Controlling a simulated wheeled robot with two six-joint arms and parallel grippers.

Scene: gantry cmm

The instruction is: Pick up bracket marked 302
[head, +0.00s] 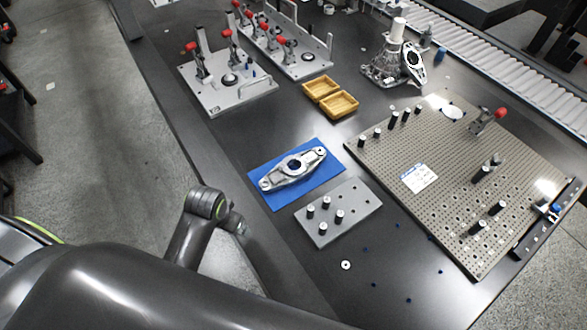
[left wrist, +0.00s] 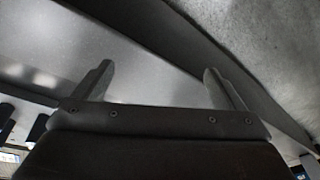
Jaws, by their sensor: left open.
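A silver bracket (head: 293,169) with a large centre hole and a smaller hole at each end lies flat on a blue mat (head: 322,192) in the head view. I cannot read any number on it. A similar bracket-like part (head: 414,63) stands tilted by a metal housing at the back. My left gripper (left wrist: 157,70) is open and empty in the left wrist view, with the table edge beyond its fingers. In the head view my left arm's end is left of the blue mat, apart from the bracket. My right gripper is out of view.
A grey pegged block (head: 352,216) sits just in front of the mat. A large perforated plate (head: 440,205) with posts fills the right. Yellow trays (head: 339,104) and clamp fixtures (head: 222,92) stand behind. Small loose parts lie at the front.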

